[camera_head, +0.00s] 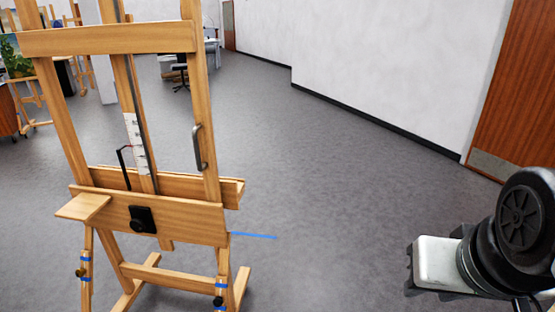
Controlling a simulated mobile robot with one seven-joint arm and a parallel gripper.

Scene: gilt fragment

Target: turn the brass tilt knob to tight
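A wooden easel (175,239) stands at the left. A small knob with a brassy brown look (81,272) sits on its left lower leg, between blue bands; this looks like the brass tilt knob, but it is too small to read any tight mark or its setting. A larger black knob (140,221) is at the middle of the lower crossboard, and a small dark knob (218,301) is on the right lower leg. My arm shows at the lower right, well apart from the easel. I cannot make out gripper fingers there.
A grey metal handle (199,148) sticks out from the easel's right upright. A blue strip (255,236) lies right of the easel. Open grey floor (330,200) lies between easel and arm. A white wall and wooden door (520,80) bound the right. More easels stand back left.

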